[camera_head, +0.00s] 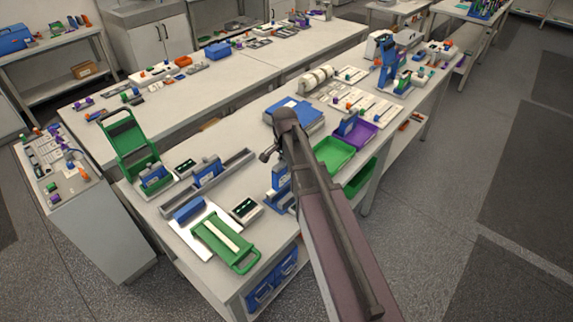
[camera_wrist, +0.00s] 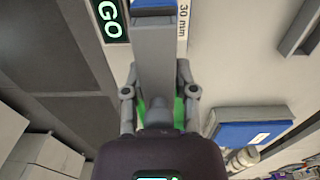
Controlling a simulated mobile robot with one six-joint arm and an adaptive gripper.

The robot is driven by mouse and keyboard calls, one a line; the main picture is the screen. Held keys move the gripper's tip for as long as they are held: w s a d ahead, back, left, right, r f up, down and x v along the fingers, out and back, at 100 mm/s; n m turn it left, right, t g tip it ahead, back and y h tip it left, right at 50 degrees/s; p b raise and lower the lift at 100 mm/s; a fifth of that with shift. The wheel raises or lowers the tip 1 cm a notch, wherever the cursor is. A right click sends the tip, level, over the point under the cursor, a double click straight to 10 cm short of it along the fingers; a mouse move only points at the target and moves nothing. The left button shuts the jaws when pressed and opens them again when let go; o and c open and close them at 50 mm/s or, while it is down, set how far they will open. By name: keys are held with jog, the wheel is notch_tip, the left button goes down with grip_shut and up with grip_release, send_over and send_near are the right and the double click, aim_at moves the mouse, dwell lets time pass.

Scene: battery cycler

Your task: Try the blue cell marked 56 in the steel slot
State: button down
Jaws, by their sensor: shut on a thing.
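In the wrist view my gripper (camera_wrist: 157,70) is shut, its fingers on either side of a grey piece that ends in a blue block (camera_wrist: 154,4) at the top edge. No number can be read on it. I cannot tell if it is the cell marked 56. Something green (camera_wrist: 180,108) shows behind the fingers. In the head view my arm hides most of the gripper. A grey channel (camera_head: 236,163), possibly the steel slot, lies on the near bench with a blue block (camera_head: 208,171) at it.
A dark display (camera_wrist: 110,18) reading GO stands beside my gripper, next to a "30 mm" strip (camera_wrist: 183,25). A blue box (camera_wrist: 240,128) with a white label is to the right. A green frame (camera_head: 225,243), green tray (camera_head: 333,155) and purple tray (camera_head: 362,133) crowd the bench.

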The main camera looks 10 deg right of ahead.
jog(key=shift+r+p, duration=0.6)
jog(key=shift+r, duration=0.15)
dwell(1.1)
